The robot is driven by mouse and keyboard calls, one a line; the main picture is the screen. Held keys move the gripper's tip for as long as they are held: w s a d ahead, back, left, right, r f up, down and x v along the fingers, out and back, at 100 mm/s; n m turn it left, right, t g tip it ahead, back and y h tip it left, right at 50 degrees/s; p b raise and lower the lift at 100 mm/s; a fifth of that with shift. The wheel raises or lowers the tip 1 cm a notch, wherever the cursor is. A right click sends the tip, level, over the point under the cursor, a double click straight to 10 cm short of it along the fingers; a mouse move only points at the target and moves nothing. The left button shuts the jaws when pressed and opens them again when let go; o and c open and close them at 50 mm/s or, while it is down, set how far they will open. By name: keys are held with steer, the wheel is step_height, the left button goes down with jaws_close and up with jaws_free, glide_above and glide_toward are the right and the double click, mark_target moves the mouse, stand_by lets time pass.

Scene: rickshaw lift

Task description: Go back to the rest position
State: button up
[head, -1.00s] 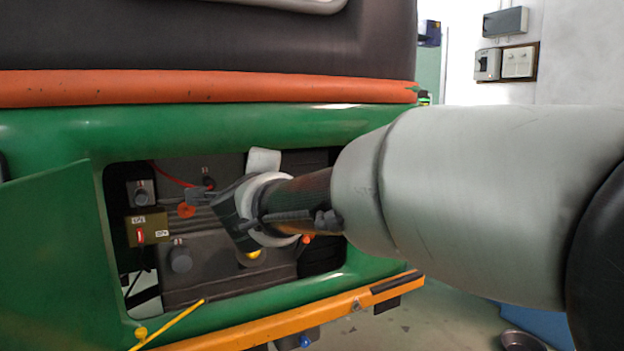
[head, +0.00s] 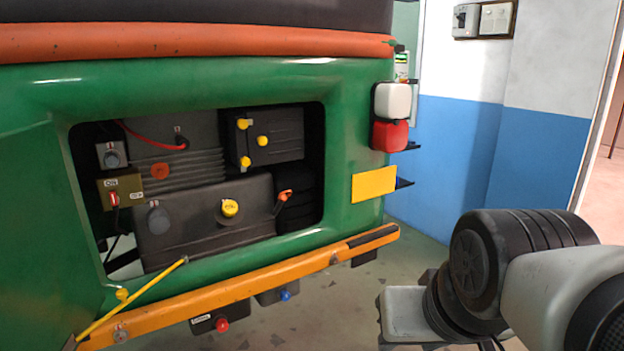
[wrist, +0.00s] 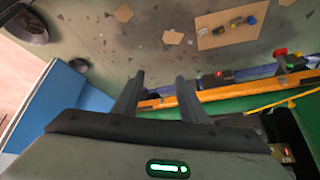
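My gripper (wrist: 157,97) shows in the wrist view with its two dark fingers apart and nothing between them. Beyond the fingers are the floor and the orange bumper of the green rickshaw. In the head view my arm is folded at the lower right, clear of the rickshaw (head: 350,200); the gripper itself is not visible there. The engine bay (head: 190,205) at the rickshaw's rear is open. It shows a dark tank with a yellow cap (head: 229,208), a red cable and a small box with a red switch (head: 115,199).
A blue and white wall (head: 470,130) stands at the right. In the wrist view, a board with small parts (wrist: 230,28) and scattered brown pieces lie on the floor.

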step_height(320, 180, up, 20)
steer(key=s+d+p, duration=0.1)
steer(key=s+p, duration=0.1)
steer(key=p, duration=1.8)
steer(key=shift+f+g+p, duration=0.25)
steer(key=shift+g+p, duration=0.05)
steer(key=shift+w+d, duration=0.1)
